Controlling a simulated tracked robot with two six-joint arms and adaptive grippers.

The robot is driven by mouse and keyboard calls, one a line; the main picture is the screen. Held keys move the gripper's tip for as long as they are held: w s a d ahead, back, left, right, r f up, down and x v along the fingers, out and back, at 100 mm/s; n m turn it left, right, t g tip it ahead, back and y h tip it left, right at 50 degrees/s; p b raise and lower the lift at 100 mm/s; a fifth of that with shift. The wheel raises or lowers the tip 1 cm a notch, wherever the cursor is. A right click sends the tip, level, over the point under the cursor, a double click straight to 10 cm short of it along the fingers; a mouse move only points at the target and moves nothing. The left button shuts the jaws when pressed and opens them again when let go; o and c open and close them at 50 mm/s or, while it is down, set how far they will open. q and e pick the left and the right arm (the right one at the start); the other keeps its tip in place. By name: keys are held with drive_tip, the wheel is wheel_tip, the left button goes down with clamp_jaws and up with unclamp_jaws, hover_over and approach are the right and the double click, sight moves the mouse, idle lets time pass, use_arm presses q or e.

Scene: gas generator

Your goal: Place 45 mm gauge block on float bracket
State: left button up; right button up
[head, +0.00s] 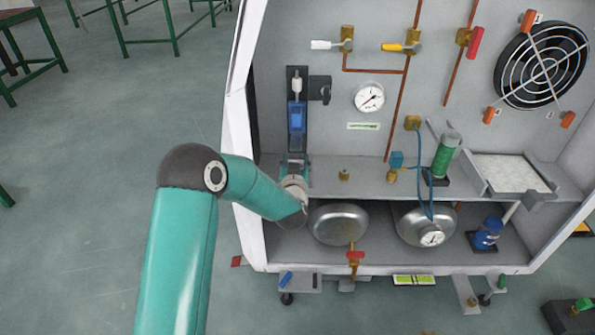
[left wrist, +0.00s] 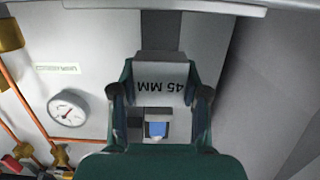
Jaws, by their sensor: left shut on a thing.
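The gauge block (left wrist: 161,82) is grey and marked "45 MM", upside down in the left wrist view. My left gripper (left wrist: 160,95) is shut on it, with a finger on each side. In the head view my left gripper (head: 294,163) is at the left of the cabinet, just below a dark upright bracket (head: 297,115) with a blue part, which looks like the float bracket. A blue piece (left wrist: 157,129) shows beyond the block in the left wrist view. The block is not clear in the head view, and its contact with the bracket cannot be told. My right gripper is not in view.
A gauge (head: 369,97), valves and copper pipes are on the back panel. Two metal tanks (head: 338,224) sit under the shelf (head: 370,178). A green cylinder (head: 446,155) and a tray (head: 510,172) stand at the right. The shelf's middle has a small brass fitting (head: 344,175).

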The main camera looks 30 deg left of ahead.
use_arm(q)
drive_tip(key=shift+x, duration=0.95)
wheel_tip(320, 180, down, 3)
drive_tip(key=shift+f+b, duration=0.15)
drive_tip(key=shift+b, duration=0.85)
drive_tip(key=o, duration=1.3)
drive_tip(key=shift+c, duration=0.2)
